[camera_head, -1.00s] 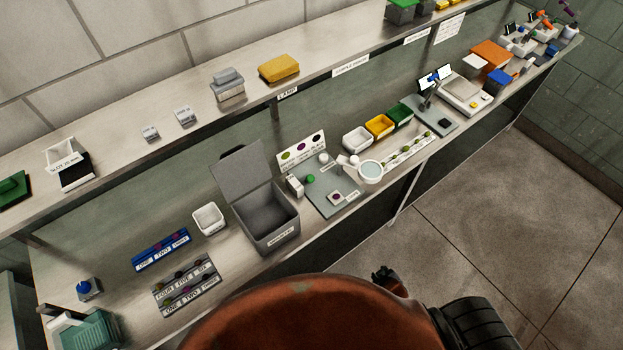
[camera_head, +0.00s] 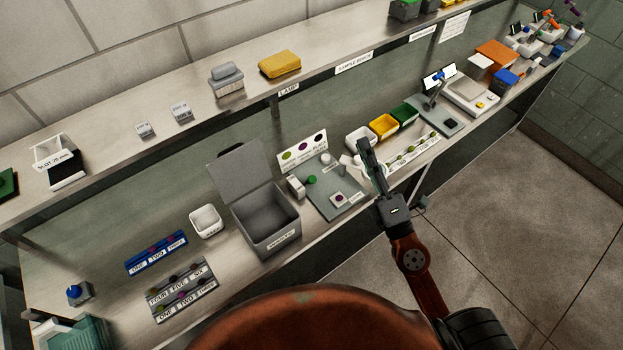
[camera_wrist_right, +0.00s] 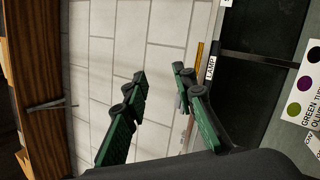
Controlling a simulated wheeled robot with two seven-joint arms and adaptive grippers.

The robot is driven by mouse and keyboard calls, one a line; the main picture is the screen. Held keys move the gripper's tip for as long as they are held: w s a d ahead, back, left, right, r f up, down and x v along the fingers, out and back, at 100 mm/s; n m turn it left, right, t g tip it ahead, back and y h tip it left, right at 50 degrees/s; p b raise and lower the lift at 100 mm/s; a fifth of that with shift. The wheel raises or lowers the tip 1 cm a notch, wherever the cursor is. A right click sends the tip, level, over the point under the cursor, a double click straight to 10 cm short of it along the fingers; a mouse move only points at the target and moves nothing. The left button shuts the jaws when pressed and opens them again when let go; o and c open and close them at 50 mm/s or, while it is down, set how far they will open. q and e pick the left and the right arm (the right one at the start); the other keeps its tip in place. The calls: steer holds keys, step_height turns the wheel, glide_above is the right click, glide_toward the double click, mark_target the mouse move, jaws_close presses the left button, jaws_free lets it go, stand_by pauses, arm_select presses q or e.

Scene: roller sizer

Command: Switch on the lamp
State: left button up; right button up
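A small "LAMP" label (camera_head: 288,90) is on the front edge of the upper shelf; it also shows in the right wrist view (camera_wrist_right: 211,68). No lit lamp or clear switch can be made out near it. My right gripper (camera_head: 371,155) is raised over the front of the bench, in front of the white-armed magnifier, which it mostly hides. In the right wrist view my right gripper (camera_wrist_right: 160,79) has its two dark green fingers apart with nothing between them, pointing towards the tiled wall and shelf edge. My left gripper is not in view.
The upper shelf (camera_head: 218,106) overhangs the bench. A grey open-lidded bin (camera_head: 267,228), a card with coloured dots (camera_head: 302,150), and white, yellow (camera_head: 383,126) and green trays stand on the bench. Open floor (camera_head: 500,230) lies to the right.

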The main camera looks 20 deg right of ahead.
steer(key=a+f+n+g+y, duration=0.2)
steer(key=a+n+g+y, duration=0.1)
steer(key=a+n+y, duration=0.3)
steer(key=n+g+h, duration=0.4)
steer(key=n+g, duration=0.3)
steer(key=n, duration=0.4)
glide_toward(312, 180)
steer(key=x, duration=0.2)
steer(key=shift+w+a+r, duration=0.2)
steer(key=shift+w, duration=0.2)
steer(key=shift+w+f+h, duration=0.25)
steer(key=shift+w+h, duration=0.05)
steer(key=x, duration=0.7)
steer(key=shift+f, duration=0.1)
steer(key=shift+c, duration=0.6)
steer(key=shift+s+a, duration=0.1)
jaws_close()
